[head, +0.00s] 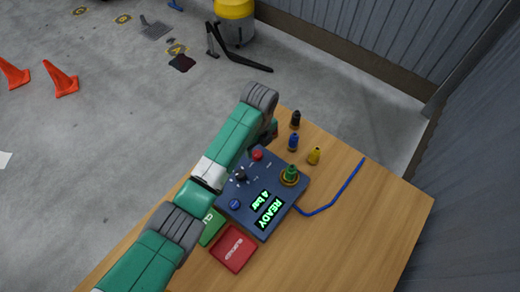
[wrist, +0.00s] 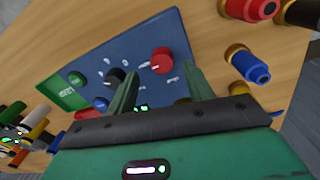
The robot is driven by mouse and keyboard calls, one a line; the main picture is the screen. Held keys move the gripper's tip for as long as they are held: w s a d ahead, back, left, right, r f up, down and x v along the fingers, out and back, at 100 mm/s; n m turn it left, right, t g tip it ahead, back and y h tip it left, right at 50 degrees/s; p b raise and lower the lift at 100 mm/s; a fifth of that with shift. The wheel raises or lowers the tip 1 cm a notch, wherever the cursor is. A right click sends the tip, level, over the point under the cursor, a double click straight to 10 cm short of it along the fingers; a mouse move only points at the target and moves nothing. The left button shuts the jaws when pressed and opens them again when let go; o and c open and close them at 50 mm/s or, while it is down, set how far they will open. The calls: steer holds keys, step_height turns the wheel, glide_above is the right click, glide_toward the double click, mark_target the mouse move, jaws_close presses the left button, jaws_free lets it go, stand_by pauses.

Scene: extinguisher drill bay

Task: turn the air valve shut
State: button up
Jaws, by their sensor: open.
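A dark blue control panel (head: 294,196) lies on the wooden table, its display (head: 269,209) reading "READY 4 bar". It carries a red knob (head: 257,154), a black knob (head: 240,175) and a blue knob (head: 235,204). In the wrist view the red knob (wrist: 161,60) has a white pointer mark and shows between and beyond my fingers. The black knob (wrist: 115,77) is just left of the left finger. I cannot tell from labels which knob is the air valve. My gripper (wrist: 160,75) is open and empty above the panel; my arm largely hides it in the head view.
A red tray (head: 233,249) is in front. The table's right side is mostly clear.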

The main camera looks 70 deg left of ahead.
mark_target(257, 153)
step_height(257, 153, down, 4)
steer(key=shift+r+b, duration=0.2)
steer(key=shift+b, duration=0.1)
steer(key=c, duration=1)
steer(key=shift+o, duration=0.2)
